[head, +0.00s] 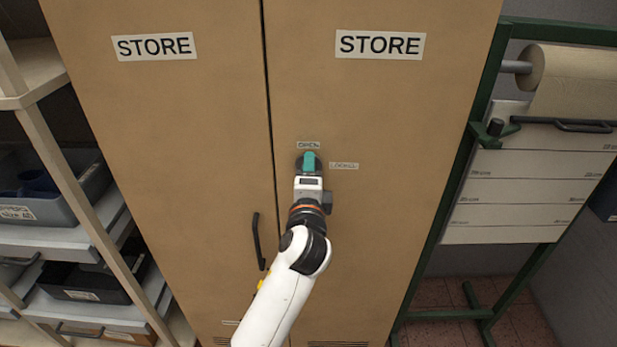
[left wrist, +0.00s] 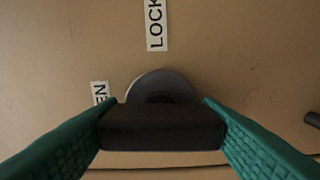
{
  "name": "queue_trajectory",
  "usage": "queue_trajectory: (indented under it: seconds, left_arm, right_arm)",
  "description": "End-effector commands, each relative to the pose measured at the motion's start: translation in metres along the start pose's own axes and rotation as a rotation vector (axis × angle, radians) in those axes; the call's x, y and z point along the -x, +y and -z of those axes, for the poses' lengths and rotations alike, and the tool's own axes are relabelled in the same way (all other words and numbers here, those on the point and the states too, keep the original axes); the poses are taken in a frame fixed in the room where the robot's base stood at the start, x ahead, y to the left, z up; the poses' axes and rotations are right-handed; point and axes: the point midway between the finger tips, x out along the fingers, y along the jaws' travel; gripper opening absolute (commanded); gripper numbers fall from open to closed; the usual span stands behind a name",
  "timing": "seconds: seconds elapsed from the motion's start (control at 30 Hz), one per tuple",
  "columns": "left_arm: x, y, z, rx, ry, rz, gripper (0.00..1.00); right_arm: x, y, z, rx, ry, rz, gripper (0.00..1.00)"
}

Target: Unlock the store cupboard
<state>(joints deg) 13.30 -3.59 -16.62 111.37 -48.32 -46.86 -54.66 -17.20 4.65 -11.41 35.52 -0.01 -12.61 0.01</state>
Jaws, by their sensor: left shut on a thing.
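The store cupboard (head: 375,110) is tall and tan, with two closed doors marked STORE. On its right door is a lock with a round grey plate (left wrist: 178,83) and a dark knob (left wrist: 160,128). My left gripper (head: 309,163) reaches the lock from below and hides most of it. In the left wrist view its green fingers (left wrist: 162,125) press on the two ends of the dark knob. An OPEN label (head: 308,145) is above the lock and a LOCKED label (head: 344,166) to its right. The knob's pointing direction is unclear. My right gripper is not in view.
A black pull handle (head: 258,242) is on the left door, left of my arm. Shelves with grey bins (head: 50,195) stand at the left. A green frame with a paper roll (head: 575,75) stands at the right.

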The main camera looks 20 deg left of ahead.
Motion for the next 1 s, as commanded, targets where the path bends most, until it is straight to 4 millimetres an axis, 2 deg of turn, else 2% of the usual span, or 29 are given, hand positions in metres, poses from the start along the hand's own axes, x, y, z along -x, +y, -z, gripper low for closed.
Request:
queue_trajectory:
  seconds: [0.67,0.7,0.8,1.0]
  left_arm:
    - [0.0000,-0.0006,-0.0001,0.066,0.000,0.002,0.35]
    - [0.0000,-0.0007,-0.0001,0.066,0.000,0.002,0.61]
    - [0.0000,-0.0006,-0.0001,0.065,0.000,0.002,0.78]
    - [0.0000,-0.0004,-0.0001,0.063,0.000,0.001,0.80]
  right_arm:
    - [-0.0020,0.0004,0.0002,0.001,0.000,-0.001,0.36]
    - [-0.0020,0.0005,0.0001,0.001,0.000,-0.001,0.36]
    - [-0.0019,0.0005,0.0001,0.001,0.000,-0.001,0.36]
    - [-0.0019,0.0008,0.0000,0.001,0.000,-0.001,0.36]
